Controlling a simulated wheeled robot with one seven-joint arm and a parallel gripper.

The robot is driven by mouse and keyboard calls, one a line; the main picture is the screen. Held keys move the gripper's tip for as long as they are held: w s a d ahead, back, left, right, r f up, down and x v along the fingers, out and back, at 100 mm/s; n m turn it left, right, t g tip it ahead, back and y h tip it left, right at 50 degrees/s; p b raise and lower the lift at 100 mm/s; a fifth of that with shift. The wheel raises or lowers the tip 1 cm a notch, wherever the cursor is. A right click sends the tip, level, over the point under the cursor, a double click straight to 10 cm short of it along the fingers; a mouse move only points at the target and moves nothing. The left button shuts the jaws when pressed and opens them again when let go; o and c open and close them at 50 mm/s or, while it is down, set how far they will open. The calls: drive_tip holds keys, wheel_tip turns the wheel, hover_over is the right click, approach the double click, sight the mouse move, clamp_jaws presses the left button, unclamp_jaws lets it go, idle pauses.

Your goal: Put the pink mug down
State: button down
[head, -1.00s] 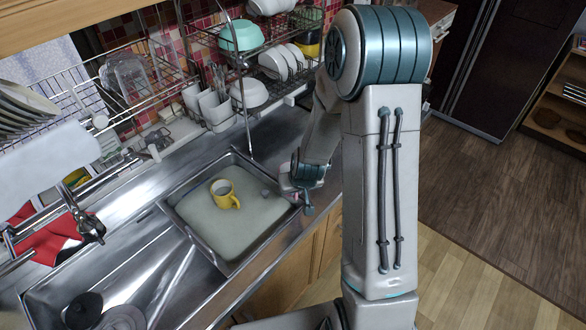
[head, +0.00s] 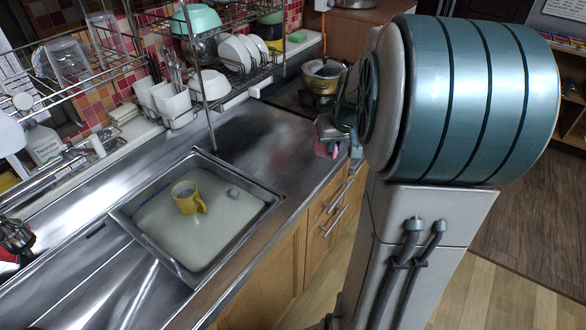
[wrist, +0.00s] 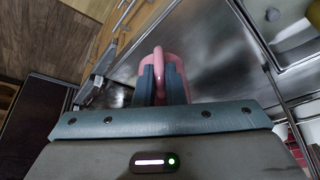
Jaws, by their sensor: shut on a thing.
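The pink mug (wrist: 183,66) is in my gripper (wrist: 160,84) in the wrist view, with the two dark fingers shut around its handle. In the head view the pink mug (head: 321,150) shows as a small patch under my gripper (head: 335,130), close to the front edge of the metal counter (head: 240,120). My arm hides much of that area. I cannot tell whether the mug touches the counter.
A sink (head: 133,228) with a yellow mug (head: 188,197) in it lies to the left. A pot (head: 325,72) stands on the stove behind my gripper. A dish rack (head: 215,83) rises at the back. The counter between sink and stove looks clear.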

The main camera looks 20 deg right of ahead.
drive_tip(key=shift+w+a+f+p, duration=0.4)
drive_tip(key=shift+w+a+f, duration=0.7)
drive_tip(key=shift+w+f, duration=0.5)
drive_tip(key=shift+w+a+f+p, duration=0.45)
drive_tip(key=shift+w+a+f, duration=0.8)
drive_tip(key=shift+f, duration=0.65)
drive_tip(key=shift+w+a+f+p, duration=0.4)
drive_tip(key=shift+w+a+f, duration=0.6)
drive_tip(key=shift+w+f, duration=0.65)
drive_tip(key=shift+s+f, duration=0.15)
drive_tip(key=shift+f, duration=0.15)
drive_tip(key=c, duration=1.5)
unclamp_jaws()
